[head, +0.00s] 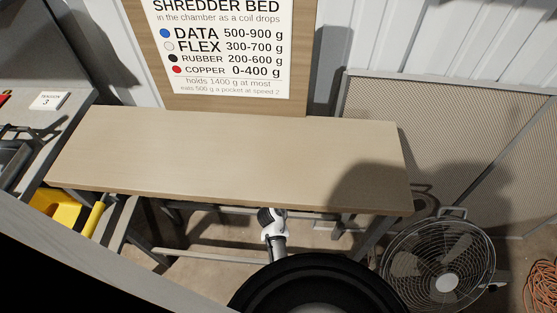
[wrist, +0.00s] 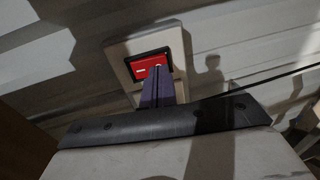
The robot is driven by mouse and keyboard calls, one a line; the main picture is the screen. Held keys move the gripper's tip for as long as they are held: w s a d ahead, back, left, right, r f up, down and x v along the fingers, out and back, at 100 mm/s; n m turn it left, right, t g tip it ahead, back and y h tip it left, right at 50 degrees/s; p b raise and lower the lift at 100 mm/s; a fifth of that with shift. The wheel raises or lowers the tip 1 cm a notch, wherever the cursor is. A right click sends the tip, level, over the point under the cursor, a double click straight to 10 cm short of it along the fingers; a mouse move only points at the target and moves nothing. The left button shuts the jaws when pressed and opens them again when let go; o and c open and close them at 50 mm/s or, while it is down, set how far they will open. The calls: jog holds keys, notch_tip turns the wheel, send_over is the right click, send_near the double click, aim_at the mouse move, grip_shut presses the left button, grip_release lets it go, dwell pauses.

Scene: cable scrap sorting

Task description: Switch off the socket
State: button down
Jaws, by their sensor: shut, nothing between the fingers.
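In the wrist view, the socket is a beige plate (wrist: 118,62) on a ribbed light wall, tilted in the picture. It carries a red rocker switch (wrist: 148,68) in a black frame, with a white mark on its left part. My gripper (wrist: 158,70) is shut and empty, its dark purple fingers pointing at the switch. The fingertips overlap the lower right part of the rocker and hide some of it. I cannot tell whether they touch it, or which way the rocker is tipped. The head view shows neither the socket nor my fingers.
In the head view, a bare wooden table (head: 220,150) stands before a sign board (head: 230,50). A floor fan (head: 440,262) stands at the right by mesh panels (head: 450,130); an orange cable (head: 542,285) lies beyond. A yellow bin (head: 62,212) is at the left.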

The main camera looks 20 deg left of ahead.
jog(key=b, duration=0.2)
jog(key=shift+w+t+b, duration=0.2)
jog(key=shift+t+b, duration=0.1)
jog(key=shift+b, duration=0.1)
jog(key=shift+s+f, duration=0.1)
jog(key=shift+f, duration=0.05)
